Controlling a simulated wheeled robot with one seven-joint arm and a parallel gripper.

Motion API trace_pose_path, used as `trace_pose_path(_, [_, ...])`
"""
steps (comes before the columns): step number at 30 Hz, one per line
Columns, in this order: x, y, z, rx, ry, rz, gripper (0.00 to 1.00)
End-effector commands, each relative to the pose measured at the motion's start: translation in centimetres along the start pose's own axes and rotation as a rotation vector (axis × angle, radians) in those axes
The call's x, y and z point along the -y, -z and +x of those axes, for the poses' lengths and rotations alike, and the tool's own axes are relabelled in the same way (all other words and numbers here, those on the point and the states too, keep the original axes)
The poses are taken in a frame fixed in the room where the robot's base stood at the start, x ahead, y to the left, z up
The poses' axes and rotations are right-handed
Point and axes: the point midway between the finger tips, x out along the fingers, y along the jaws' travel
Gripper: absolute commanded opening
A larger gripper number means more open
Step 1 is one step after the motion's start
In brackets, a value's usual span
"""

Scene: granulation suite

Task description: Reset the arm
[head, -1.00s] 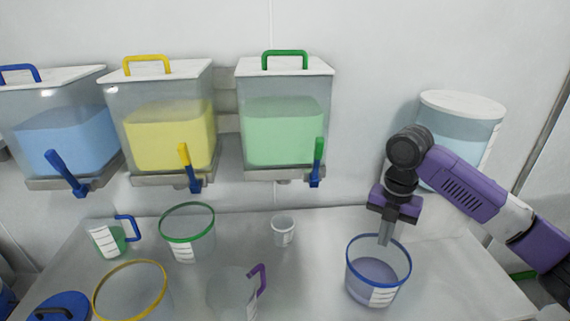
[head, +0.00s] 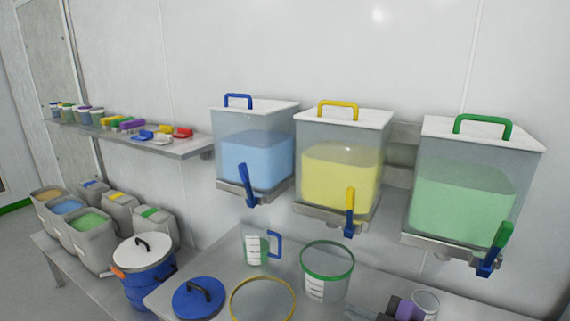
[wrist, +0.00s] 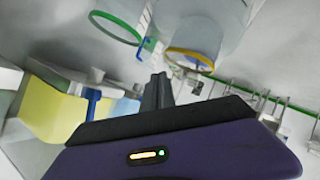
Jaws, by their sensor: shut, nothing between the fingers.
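My gripper (wrist: 157,90) shows in the wrist view with its two dark fingers together and nothing between them. In the head view only a purple and dark part of my arm shows at the bottom edge, and the fingers cannot be made out there. In the wrist view the fingers point towards a green-rimmed tub (wrist: 113,28) and a yellow-rimmed tub (wrist: 190,62), apart from both. The same green-rimmed tub (head: 327,285) and yellow-rimmed tub (head: 262,283) stand on the bench in the head view.
Blue (head: 257,155), yellow (head: 342,170) and green (head: 468,190) dispensers hang on the wall above the bench. A blue-handled jug (head: 257,247), a blue lid (head: 198,298) and a small cup (head: 427,301) are on it. A shelf (head: 180,148) and several bins are at left.

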Motion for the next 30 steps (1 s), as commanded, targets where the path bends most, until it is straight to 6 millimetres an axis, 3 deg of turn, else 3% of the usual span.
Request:
trace_pose_path(3, [2.5,1.9,0.6,-0.057,-0.087,0.177,0.00])
trace_pose_path(6, [4.5,2.6,0.4,-0.085,-0.157,0.319,0.00])
trace_pose_path(14, [10.7,1.6,-2.4,-0.094,-0.317,0.648,0.00])
trace_pose_path(23, [18.9,-1.8,-9.9,-0.031,-0.472,0.891,0.00])
trace_pose_path(30, [23.8,-4.1,-18.6,0.021,-0.562,0.949,0.00])
